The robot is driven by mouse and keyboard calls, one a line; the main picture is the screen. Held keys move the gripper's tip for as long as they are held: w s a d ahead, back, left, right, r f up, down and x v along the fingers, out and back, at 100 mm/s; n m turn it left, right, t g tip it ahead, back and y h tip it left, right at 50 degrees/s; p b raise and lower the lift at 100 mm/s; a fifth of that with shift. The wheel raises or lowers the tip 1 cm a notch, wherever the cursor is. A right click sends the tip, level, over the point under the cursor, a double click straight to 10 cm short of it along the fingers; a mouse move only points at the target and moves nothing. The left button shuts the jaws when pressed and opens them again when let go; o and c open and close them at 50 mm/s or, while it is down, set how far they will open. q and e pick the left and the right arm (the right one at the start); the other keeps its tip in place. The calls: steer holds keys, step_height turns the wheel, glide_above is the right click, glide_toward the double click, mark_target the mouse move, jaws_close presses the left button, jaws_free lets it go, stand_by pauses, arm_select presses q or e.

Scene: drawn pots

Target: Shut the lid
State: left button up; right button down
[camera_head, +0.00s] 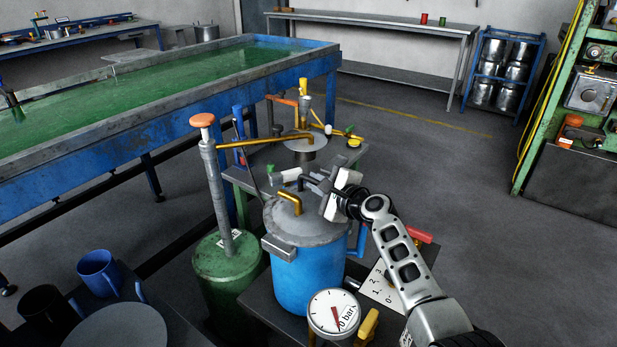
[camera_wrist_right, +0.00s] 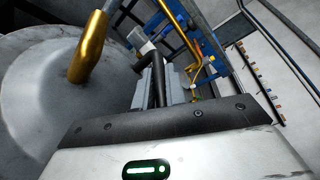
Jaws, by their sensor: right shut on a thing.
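A blue pot (camera_head: 298,278) stands on a dark bench in the middle of the head view. Its grey metal lid (camera_head: 318,232) lies over the top, with a bent brass pipe (camera_head: 289,201) rising from it. The lid and pipe (camera_wrist_right: 90,52) also show in the right wrist view. My right gripper (camera_head: 318,186) is above the far right part of the lid. In the right wrist view its fingers (camera_wrist_right: 160,82) are shut on a dark bar-like handle (camera_wrist_right: 158,68). Whether the lid sits fully down is hard to tell. My left gripper is not in view.
A round pressure gauge (camera_head: 334,312) stands in front of the pot. A green cylinder with a tall pump rod (camera_head: 228,267) is close on its left. A number plate (camera_head: 380,285) lies beneath my right arm.

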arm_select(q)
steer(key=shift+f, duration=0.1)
arm_select(e)
steer(key=shift+w+d+f+m, duration=0.15)
steer(key=shift+w+f+m, duration=0.05)
steer(key=shift+f+m, duration=0.1)
steer(key=c, duration=1.5)
jaws_free()
steer(key=shift+f, duration=0.15)
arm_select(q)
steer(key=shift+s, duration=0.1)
arm_select(e)
steer(key=shift+o, duration=0.2)
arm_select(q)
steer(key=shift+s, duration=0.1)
arm_select(e)
steer(key=shift+s, duration=0.1)
steer(key=shift+s+d, duration=0.2)
arm_select(q)
steer(key=p, duration=0.1)
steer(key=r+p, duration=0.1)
steer(key=p, duration=0.1)
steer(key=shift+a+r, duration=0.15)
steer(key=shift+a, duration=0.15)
arm_select(e)
steer(key=v, duration=1.5)
steer(key=shift+d, duration=0.2)
